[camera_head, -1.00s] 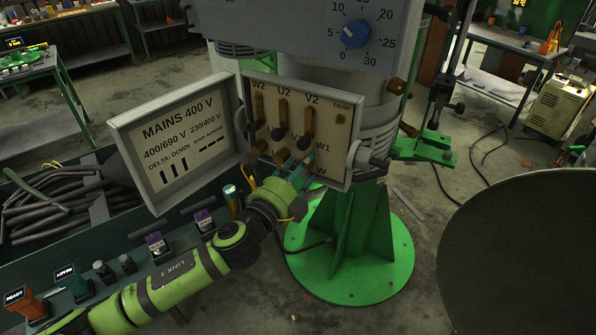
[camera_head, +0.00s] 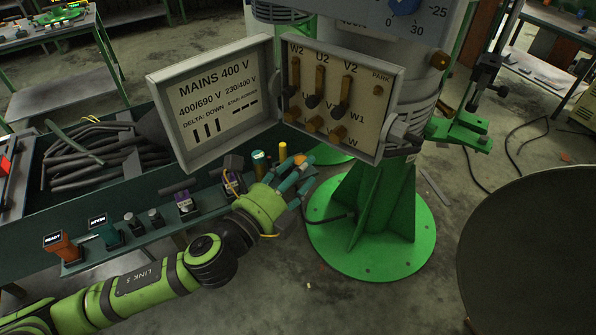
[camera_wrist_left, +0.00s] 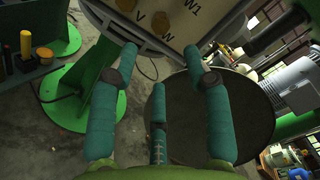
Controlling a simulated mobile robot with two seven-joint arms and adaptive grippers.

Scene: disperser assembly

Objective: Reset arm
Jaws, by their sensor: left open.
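My left gripper (camera_head: 297,177) is in the middle of the head view, just below and in front of the open terminal box (camera_head: 392,75). In the left wrist view its teal fingers (camera_wrist_left: 160,62) are spread apart with nothing between them. The box panel (camera_head: 368,108) carries upright bars in the W2, U2 and V2 columns and brass studs below them. The lower edge of the panel shows at the top of the left wrist view, apart from the fingers. My right gripper is in neither view.
The box's open door (camera_head: 216,105) with the mains label hangs at the left. A green bench (camera_head: 150,193) holds cables, coloured switches and posts. A green pedestal base (camera_head: 385,250) stands below the box. A large dark disc (camera_head: 535,240) fills the right side.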

